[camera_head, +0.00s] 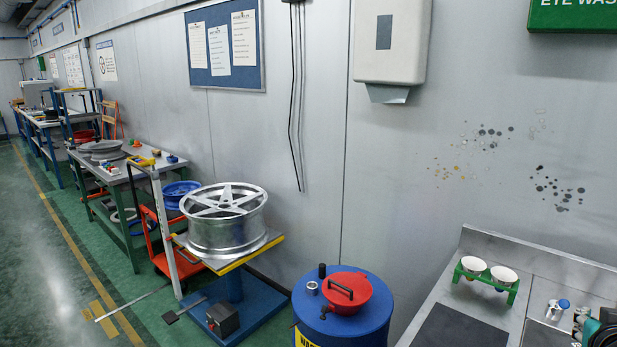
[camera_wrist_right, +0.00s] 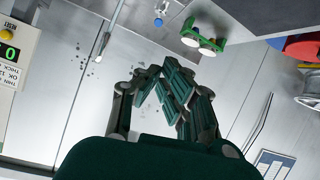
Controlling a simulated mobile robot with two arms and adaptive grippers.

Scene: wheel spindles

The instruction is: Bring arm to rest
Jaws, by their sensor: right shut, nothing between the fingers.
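My right gripper (camera_wrist_right: 167,84) shows in the middle of the wrist view, with dark green fingers shut together and nothing held between them. A dark green and black part at the bottom right corner of the head view looks like a piece of the same gripper, mostly cut off by the frame. In the wrist view the fingers stand in front of the pale wall and bench area, apart from the objects around them. My left gripper is in neither view.
A steel bench (camera_head: 490,262) at right holds a green holder with white cups (camera_head: 489,279) and a small metal item with a blue cap (camera_head: 558,308). A blue drum with a red lid (camera_head: 375,322) stands beside it. A wheel rim (camera_head: 225,235) rests on a stand farther left.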

